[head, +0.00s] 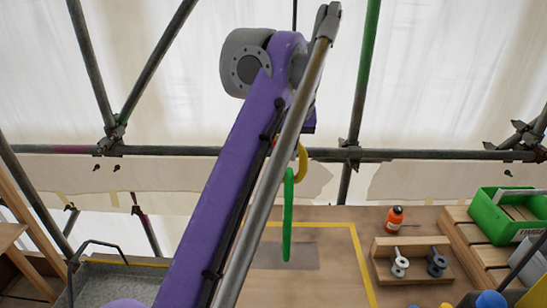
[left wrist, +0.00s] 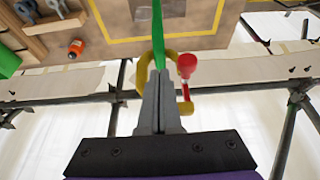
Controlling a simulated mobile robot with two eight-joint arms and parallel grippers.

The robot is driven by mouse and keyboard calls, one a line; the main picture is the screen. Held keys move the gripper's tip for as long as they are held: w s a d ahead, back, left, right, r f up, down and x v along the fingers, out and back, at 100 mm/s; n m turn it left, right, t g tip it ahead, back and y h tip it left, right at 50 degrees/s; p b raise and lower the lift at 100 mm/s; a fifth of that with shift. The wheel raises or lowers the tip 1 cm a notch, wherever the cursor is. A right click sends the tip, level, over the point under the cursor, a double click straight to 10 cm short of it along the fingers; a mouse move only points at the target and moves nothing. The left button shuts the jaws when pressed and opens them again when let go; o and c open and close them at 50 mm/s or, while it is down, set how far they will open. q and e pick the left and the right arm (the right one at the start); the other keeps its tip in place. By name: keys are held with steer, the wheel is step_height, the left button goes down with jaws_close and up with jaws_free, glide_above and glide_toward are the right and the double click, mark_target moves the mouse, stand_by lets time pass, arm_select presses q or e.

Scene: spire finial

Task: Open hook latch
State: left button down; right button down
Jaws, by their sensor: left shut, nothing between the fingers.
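A yellow curved hook piece (head: 302,163) shows just right of my purple arm in the head view, with a long green strip (head: 288,215) hanging below it. In the left wrist view the yellow piece (left wrist: 143,75) curves beside the fingertips, and the green strip (left wrist: 157,32) lies beyond them. A red knob (left wrist: 186,65) on a red and white stem stands right of the fingers. My left gripper (left wrist: 158,75) is shut and empty, close to the yellow piece; whether they touch is unclear. My arm hides the gripper in the head view. My right gripper is out of view.
A wooden table (head: 335,219) with a yellow taped outline lies below. An orange bottle (head: 394,217), a wooden holder with metal fittings (head: 411,279) and a green crate (head: 497,221) are at right. A grey tray (head: 120,283) is at left. Scaffold tubes (head: 408,154) cross behind.

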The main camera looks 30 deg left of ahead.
mark_target(271, 160)
arm_select(q)
steer(key=shift+f, duration=0.25)
stand_by(0.4)
steer(key=shift+f+b, duration=0.7)
steer(key=shift+f, duration=0.65)
steer(key=shift+s+a, duration=0.1)
steer(key=shift+a, duration=0.1)
steer(key=shift+s+a, duration=0.55)
steer(key=shift+a, duration=0.35)
steer(key=shift+s+a+r, duration=0.1)
steer(key=shift+a, duration=0.05)
steer(key=shift+s+a+r+p, duration=0.3)
steer(key=shift+s+a+p, duration=0.1)
steer(key=shift+a, duration=0.3)
stand_by(0.4)
